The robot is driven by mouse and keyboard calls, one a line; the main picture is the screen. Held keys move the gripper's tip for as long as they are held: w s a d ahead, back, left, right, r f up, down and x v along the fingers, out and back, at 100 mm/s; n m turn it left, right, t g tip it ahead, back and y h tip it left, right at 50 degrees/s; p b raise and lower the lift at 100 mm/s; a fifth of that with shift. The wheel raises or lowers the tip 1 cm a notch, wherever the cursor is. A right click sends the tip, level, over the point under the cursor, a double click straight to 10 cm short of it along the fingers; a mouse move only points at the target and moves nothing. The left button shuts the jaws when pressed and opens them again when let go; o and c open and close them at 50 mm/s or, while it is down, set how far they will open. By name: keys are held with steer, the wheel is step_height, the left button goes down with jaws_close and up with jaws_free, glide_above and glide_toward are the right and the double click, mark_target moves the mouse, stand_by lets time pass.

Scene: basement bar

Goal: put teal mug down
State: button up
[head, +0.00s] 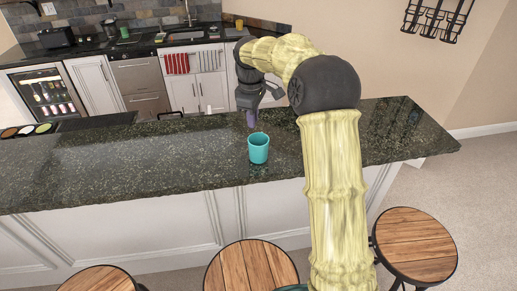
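The teal mug (259,150) is upright on or just above the dark granite counter (130,160), near its front edge. Whether its base touches the stone is hard to tell. My gripper (251,119) points down behind and just above the mug, with a purplish fingertip part near the mug's rim. The fingers are small and partly hidden, so I cannot tell whether they are open or touch the mug.
Behind are a back counter with a sink (186,35), white cabinets and a glass-door drinks fridge (47,95). A wire rack hangs at the upper right.

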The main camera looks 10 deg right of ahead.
mark_target(262, 138)
steer(key=w+d+r+n+g, duration=0.1)
steer(key=w+d+r+n, duration=0.1)
steer(key=w, duration=0.5)
steer(key=shift+d+r+n+p, duration=0.4)
steer(key=shift+d+n, duration=0.5)
steer(key=shift+d, duration=0.3)
step_height(262, 138, down, 12)
steer(key=shift+f+p, duration=0.1)
steer(key=shift+p, duration=0.3)
steer(key=shift+s, duration=0.1)
steer(key=shift+a+f+p, duration=0.1)
steer(key=shift+f+p, duration=1.3)
steer(key=shift+f, duration=1.25)
